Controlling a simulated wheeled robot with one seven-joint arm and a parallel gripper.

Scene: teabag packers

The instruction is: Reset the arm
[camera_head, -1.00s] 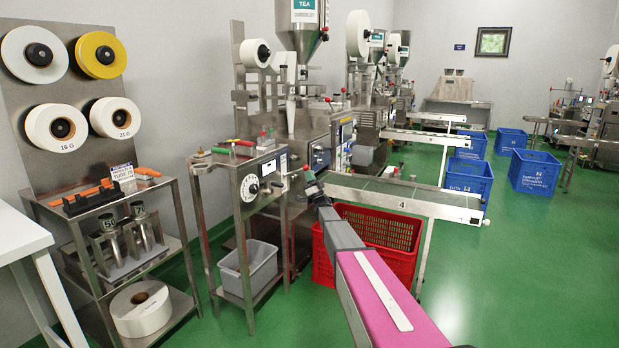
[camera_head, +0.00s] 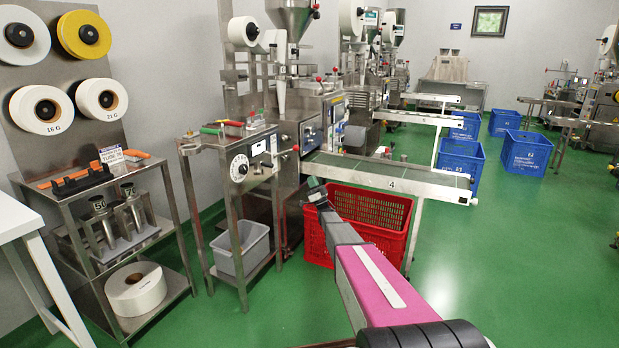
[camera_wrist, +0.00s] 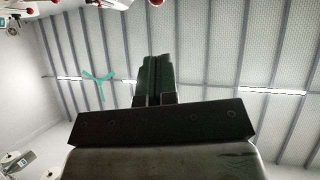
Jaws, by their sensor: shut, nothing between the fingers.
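My arm reaches forward from the bottom right of the head view, with a pink upper link and grey links beyond it. My gripper (camera_head: 317,193) is at its far end, in front of the red crate (camera_head: 377,222) and below the conveyor marked 4 (camera_head: 390,180). In the wrist view my gripper (camera_wrist: 156,62) shows two dark green fingers side by side, shut with nothing between them. The wrist camera faces the ceiling, with light strips and a green fan behind the fingers.
A steel stand (camera_head: 228,150) with a dial and a grey bin (camera_head: 240,246) stands left of my arm. Blue crates (camera_head: 527,152) stand at the back right. The green floor at right is clear.

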